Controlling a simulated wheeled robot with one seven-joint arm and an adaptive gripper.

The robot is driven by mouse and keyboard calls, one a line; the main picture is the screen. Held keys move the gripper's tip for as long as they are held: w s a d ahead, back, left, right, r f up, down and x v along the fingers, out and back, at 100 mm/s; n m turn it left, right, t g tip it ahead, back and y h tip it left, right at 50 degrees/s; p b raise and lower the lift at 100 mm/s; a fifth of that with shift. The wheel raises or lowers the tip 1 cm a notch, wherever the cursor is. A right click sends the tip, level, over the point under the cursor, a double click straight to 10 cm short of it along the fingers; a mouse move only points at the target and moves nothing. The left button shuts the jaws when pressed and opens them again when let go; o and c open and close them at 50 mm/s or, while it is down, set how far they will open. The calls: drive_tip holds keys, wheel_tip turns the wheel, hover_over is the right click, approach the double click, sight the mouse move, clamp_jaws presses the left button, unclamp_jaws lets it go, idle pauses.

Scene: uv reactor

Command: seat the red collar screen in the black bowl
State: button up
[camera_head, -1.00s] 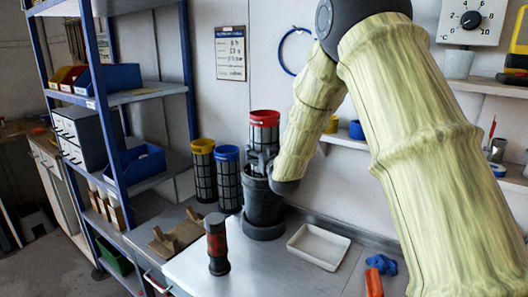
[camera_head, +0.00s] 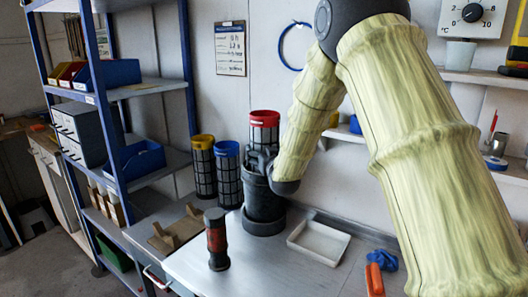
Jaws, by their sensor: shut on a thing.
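The red collar screen (camera_head: 265,119) stands upright, a dark mesh tube with a bright red rim. My gripper (camera_head: 262,160) is shut on it at its lower part, coming in from the right. The black bowl (camera_head: 263,203) stands on the bench directly below. The screen's lower end is hidden by my gripper and the bowl's rim, so I cannot tell how deep it sits in the bowl.
A blue-collar screen (camera_head: 228,173) and a yellow-collar screen (camera_head: 204,168) stand close to the left. A dark bottle with a red band (camera_head: 216,240) is in front. A white tray (camera_head: 318,258) lies to the right. A blue shelf rack (camera_head: 110,100) is at left.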

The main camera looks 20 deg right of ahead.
drive_tip(key=shift+f+b, duration=0.6)
drive_tip(key=shift+f, duration=0.35)
drive_tip(key=o, duration=1.1)
drive_tip(key=shift+c, duration=0.2)
drive_tip(key=shift+f, duration=0.15)
drive_tip(key=s, duration=1.2)
drive_tip(key=shift+a, duration=0.2)
